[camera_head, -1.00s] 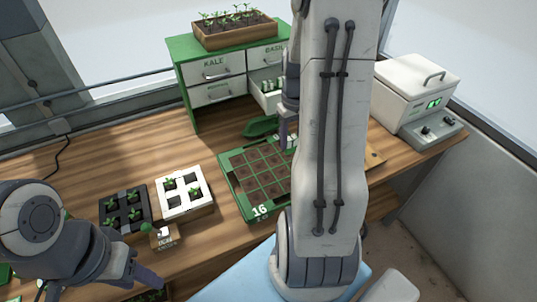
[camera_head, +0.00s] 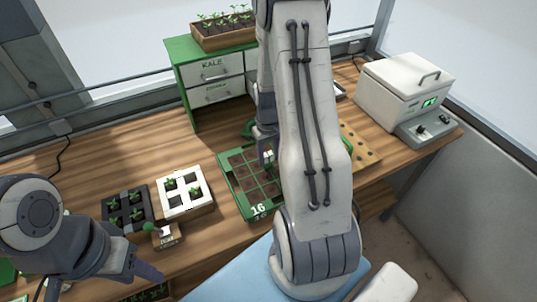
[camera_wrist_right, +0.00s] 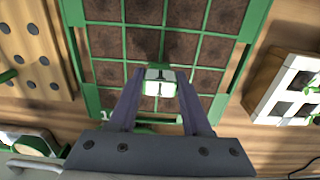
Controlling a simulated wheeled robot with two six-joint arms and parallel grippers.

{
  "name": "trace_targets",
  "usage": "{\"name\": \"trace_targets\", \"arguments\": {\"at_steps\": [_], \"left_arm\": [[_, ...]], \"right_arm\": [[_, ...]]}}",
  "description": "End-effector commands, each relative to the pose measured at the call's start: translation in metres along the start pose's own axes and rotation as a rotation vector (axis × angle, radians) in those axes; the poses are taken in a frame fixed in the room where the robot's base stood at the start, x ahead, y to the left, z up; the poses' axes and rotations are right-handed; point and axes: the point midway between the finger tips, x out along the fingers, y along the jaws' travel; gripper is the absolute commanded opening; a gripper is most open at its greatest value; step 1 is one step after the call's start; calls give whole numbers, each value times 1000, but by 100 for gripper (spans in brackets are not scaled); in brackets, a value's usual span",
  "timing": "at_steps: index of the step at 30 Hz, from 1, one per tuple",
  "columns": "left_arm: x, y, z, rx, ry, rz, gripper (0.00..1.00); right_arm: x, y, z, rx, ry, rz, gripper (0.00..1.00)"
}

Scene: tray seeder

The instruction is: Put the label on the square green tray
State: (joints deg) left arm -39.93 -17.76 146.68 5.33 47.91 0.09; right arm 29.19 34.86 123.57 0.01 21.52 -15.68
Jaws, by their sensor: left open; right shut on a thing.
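The square green tray (camera_head: 232,187) lies on the wooden bench, with a grid of brown soil cells and a white 16 on its near corner. It also fills the top of the right wrist view (camera_wrist_right: 248,62). My right gripper (camera_head: 267,155) is above the tray, shut on a small white and green piece, which looks like the label (camera_wrist_right: 160,88). I cannot tell whether the label touches the tray. My right arm hides the tray's right part. My left gripper (camera_head: 98,284) is open and empty at the lower left, away from the tray.
A black seedling tray (camera_head: 141,215) and a white one (camera_head: 198,207) stand left of the green tray, with a small box (camera_head: 167,238) in front. A green drawer cabinet (camera_head: 186,98) is behind. A holed wooden board (camera_head: 362,150) and a white machine (camera_head: 395,88) stand to the right.

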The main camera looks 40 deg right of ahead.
Motion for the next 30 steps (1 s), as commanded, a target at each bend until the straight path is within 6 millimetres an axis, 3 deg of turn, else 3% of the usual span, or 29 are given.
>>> {"name": "trace_targets", "arguments": {"at_steps": [3, 4, 6, 19, 23, 30], "left_arm": [[3, 0, 0, 0, 0, 0, 50], [2, 0, 0, 0, 0, 0, 50], [2, 0, 0, 0, 0, 0, 50], [1, 0, 0, 0, 0, 0, 50], [6, 0, 0, 0, 0, 0, 50], [15, -1, 1, 1, 0, 0, 50]], "right_arm": [[4, 0, 0, 0, 0, 0, 0], [3, 0, 0, 0, 0, 0, 56], [3, 0, 0, 0, 0, 0, 78], [-5, 0, -1, 0, 2, 0, 78], [-25, 0, -1, 0, 6, 2, 78], [-78, 0, -1, 0, 7, 2, 78]]}}
